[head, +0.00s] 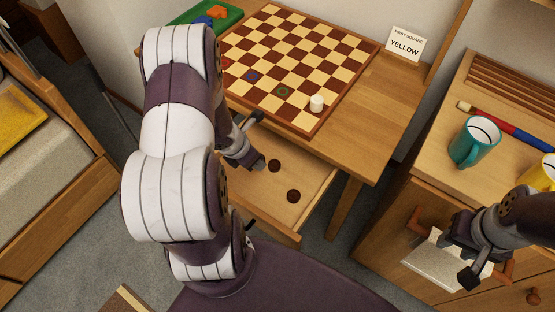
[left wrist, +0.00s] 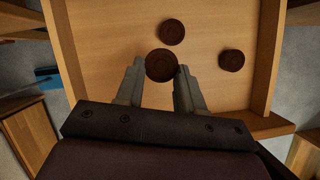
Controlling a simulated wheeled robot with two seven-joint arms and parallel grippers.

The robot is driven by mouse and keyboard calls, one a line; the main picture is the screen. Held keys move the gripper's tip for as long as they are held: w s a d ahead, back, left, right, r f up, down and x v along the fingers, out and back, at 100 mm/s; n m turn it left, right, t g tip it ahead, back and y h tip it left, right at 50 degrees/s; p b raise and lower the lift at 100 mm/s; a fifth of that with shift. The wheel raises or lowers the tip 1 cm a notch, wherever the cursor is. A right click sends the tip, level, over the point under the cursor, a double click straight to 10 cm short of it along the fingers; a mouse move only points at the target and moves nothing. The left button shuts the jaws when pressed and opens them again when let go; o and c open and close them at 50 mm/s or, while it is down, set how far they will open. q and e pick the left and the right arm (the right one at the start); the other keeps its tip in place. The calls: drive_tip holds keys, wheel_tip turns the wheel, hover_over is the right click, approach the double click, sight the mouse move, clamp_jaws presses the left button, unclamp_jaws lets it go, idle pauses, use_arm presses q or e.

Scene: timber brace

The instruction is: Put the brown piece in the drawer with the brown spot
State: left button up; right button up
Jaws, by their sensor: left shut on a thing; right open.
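A wooden drawer (head: 262,205) stands open under the checkered board's table. Two dark brown round pieces lie in it in the head view, a nearer one (head: 293,196) and a farther one (head: 274,165). The left wrist view shows two loose pieces on the drawer floor, one above (left wrist: 172,32) and one at right (left wrist: 231,60). My left gripper (left wrist: 161,85) is shut on a third brown piece (left wrist: 161,65), at or just above the drawer floor. In the head view my arm hides the held piece. I cannot make out a separate brown spot. My right gripper (head: 462,252) is open.
The checkered board (head: 300,65) carries a white piece (head: 317,103). A green tray (head: 205,14) and a sign reading YELLOW (head: 406,44) are on the table. A teal mug (head: 474,141) and a yellow mug (head: 541,175) stand on the right cabinet, above my right gripper.

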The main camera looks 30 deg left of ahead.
use_arm(q)
approach(285, 155)
drive_tip(key=f, duration=0.3)
drive_tip(key=shift+s+a+f, duration=0.15)
drive_tip(key=shift+s+a, duration=0.05)
drive_tip(key=shift+s, duration=0.1)
drive_tip(key=w+f, duration=0.1)
drive_tip(key=w+d+f+b, duration=0.1)
drive_tip(key=w, duration=0.1)
drive_tip(key=shift+f, duration=0.2)
